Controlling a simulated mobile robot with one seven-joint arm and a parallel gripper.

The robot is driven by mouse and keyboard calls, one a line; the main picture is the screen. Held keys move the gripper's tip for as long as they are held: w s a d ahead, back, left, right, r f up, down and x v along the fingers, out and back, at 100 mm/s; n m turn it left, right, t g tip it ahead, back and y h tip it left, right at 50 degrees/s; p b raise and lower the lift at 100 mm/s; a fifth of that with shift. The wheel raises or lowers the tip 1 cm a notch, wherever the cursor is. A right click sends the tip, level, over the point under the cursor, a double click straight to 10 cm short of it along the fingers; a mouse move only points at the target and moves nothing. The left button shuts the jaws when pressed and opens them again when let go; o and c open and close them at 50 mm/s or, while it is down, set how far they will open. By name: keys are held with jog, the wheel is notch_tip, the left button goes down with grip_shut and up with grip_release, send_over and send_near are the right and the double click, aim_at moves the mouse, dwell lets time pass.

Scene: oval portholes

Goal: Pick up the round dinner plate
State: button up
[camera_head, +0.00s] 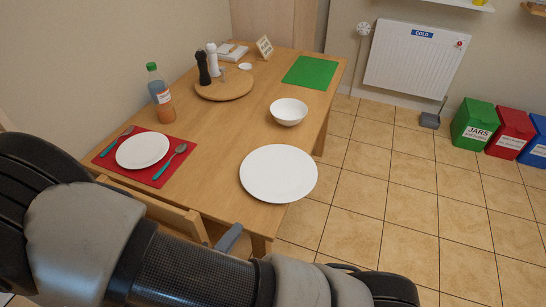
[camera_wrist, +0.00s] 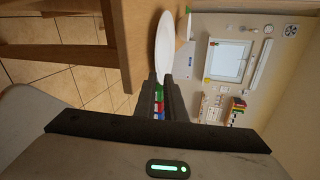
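The large round white dinner plate (camera_head: 278,173) lies flat at the near right corner of the wooden table. A smaller round white plate (camera_head: 142,150) lies on the red placemat at the left. In the wrist view the large plate (camera_wrist: 164,45) shows nearly edge-on and turned on its side, just past my fingertips. My gripper (camera_wrist: 161,82) is open, with a gap between its two dark fingers. Coloured bins show through that gap, so nothing is held. Whether a finger touches the plate rim cannot be told. In the head view my arm crosses the foreground and my fingertips are not clearly seen.
A white bowl (camera_head: 289,112) stands just behind the large plate. A bottle (camera_head: 160,95), a round board (camera_head: 224,86) with shakers and a green mat (camera_head: 310,72) are farther back. A wooden chair (camera_head: 165,211) is at the near edge.

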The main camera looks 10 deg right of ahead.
jog(key=n, duration=0.2)
jog(key=b, duration=0.2)
send_near(259, 198)
jog(key=w+d, duration=0.1)
jog(key=w+f, duration=0.1)
jog(key=shift+w+d+f+t+y, duration=0.15)
jog(key=shift+w+d+t+y, duration=0.15)
jog(key=shift+d+t, duration=0.1)
jog(key=x, duration=0.4)
jog(key=shift+w+d+f, duration=0.15)
jog(key=shift+d+f, duration=0.05)
jog(key=shift+d, duration=0.2)
jog(key=shift+w+d, duration=0.1)
jog(key=shift+w, duration=0.1)
grip_shut()
dwell(0.5)
